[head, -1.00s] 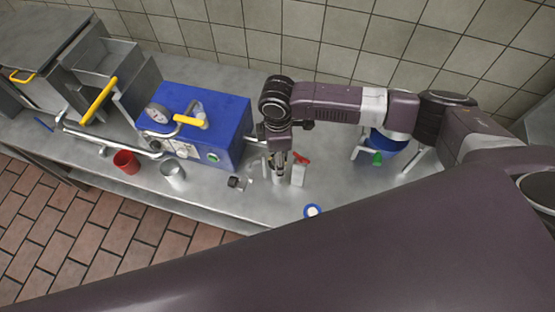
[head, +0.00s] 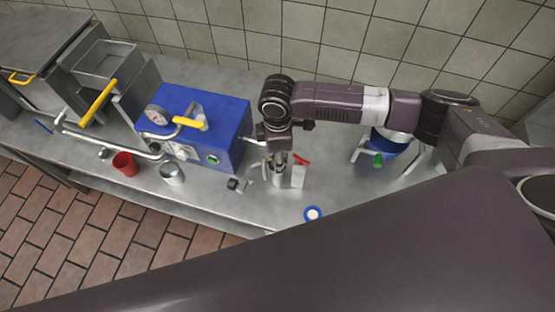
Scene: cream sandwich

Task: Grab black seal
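A small dark piece (head: 233,184) lies on the steel counter, left of my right gripper; it may be the black seal, but it is too small to be sure. A small pale metal part (head: 248,184) sits close beside it. My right gripper (head: 278,179) reaches down from the arm that enters from the right and is low over the counter, just left of a pale block-like item with a red top (head: 299,176). Its fingers are small and partly covered by the wrist, so I cannot tell their opening or whether they hold anything. My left gripper is not in view.
A blue machine (head: 227,126) with a yellow-handled lever stands behind left. A steel cup (head: 172,174) and a red cup (head: 125,164) stand before it. A blue-rimmed round item (head: 313,213) lies near the front edge. A blue container (head: 384,143) stands right.

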